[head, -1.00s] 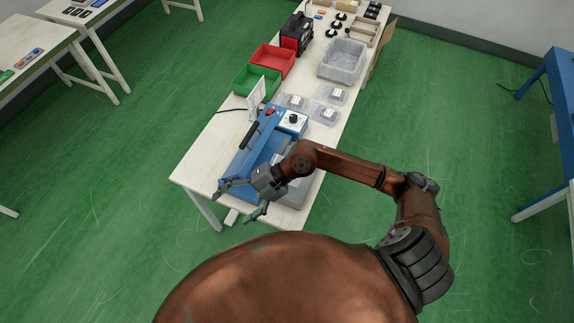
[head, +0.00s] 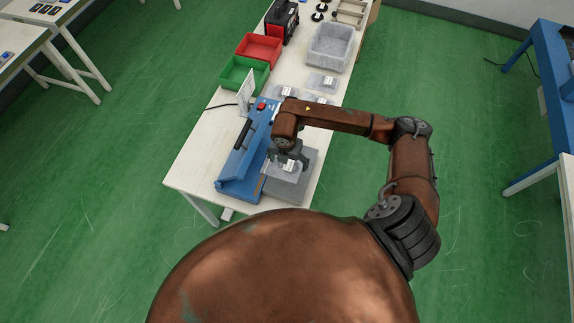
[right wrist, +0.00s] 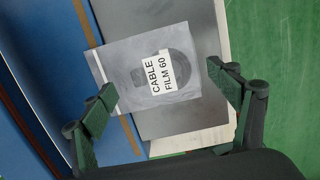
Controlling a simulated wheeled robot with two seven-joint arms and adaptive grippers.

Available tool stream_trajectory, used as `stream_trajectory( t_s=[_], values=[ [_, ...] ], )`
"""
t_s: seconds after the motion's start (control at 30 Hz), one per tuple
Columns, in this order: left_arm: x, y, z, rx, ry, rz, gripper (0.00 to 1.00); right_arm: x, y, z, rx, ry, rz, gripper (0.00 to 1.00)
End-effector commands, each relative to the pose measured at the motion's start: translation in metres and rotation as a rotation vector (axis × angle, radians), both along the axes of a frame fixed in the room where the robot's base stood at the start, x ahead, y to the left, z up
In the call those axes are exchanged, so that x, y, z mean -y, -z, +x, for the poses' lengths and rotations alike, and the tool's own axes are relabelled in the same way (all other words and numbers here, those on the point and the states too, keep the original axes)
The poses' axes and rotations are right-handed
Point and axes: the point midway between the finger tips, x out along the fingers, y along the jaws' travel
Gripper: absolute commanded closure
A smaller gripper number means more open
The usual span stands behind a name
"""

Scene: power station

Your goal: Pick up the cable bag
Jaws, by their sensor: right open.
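The cable bag is a flat, clear bag with a dark coil inside and a white label reading "CABLE FILM 60". In the right wrist view the bag (right wrist: 118,62) lies on a grey plate, its left edge next to the blue machine. In the head view the bag (head: 277,171) shows under my right gripper (head: 288,158). My right gripper is open; in the right wrist view its fingers (right wrist: 160,80) are on either side of the bag, apart, with nothing held. The gap between fingers and bag is hard to judge. My left gripper is not in view.
The blue machine (head: 236,170) stands left of the grey plate (head: 304,178) on a white table (head: 195,150). Behind are a green bin (head: 243,75), a red bin (head: 262,47), a clear bin (head: 330,45) and other bags (head: 322,82). Green floor is open to the right.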

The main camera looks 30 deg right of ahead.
Motion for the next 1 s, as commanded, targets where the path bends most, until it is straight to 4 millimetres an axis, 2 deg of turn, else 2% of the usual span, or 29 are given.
stream_trajectory(
  t_s=[0.13, 0.4, 1.0],
  values=[
    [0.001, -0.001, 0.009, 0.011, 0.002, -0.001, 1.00, 0.001, 0.015, 0.001, 0.000, 0.002, 0.002, 0.18],
    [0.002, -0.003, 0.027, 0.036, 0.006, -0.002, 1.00, 0.002, 0.017, 0.001, 0.000, 0.002, 0.002, 0.19],
    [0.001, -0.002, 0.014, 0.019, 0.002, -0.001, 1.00, 0.002, 0.017, 0.001, 0.000, 0.002, 0.002, 0.60]
  ],
)
